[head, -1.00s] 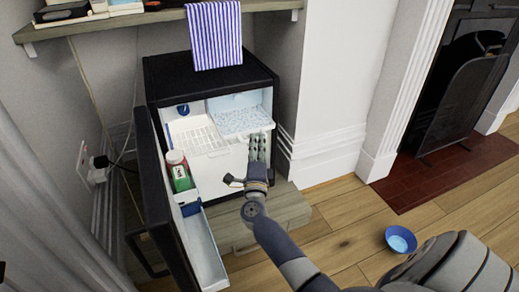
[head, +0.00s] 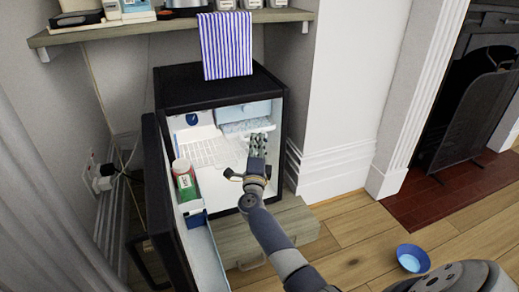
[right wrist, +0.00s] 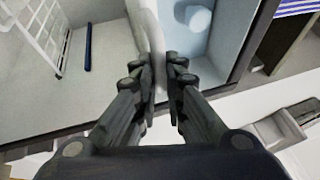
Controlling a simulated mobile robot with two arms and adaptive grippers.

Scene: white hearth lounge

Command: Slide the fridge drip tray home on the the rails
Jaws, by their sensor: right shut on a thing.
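The fridge drip tray (head: 240,127) is a shallow pale tray inside the upper right of the open fridge, below a light-blue box (head: 246,111). My right gripper (head: 258,141) reaches in from the front and covers part of the tray's front. In the right wrist view, my right gripper (right wrist: 162,75) is shut on a white rounded edge (right wrist: 150,35), which looks like the tray's front lip. The rails are hidden, so I cannot tell how the tray sits on them. My left gripper is not in view.
The fridge door (head: 168,200) stands open at the left, with a green jar (head: 184,182) in its shelf. A white wire rack (head: 205,150) is inside. A striped towel (head: 225,45) hangs above. A blue bowl (head: 412,258) lies on the floor at right.

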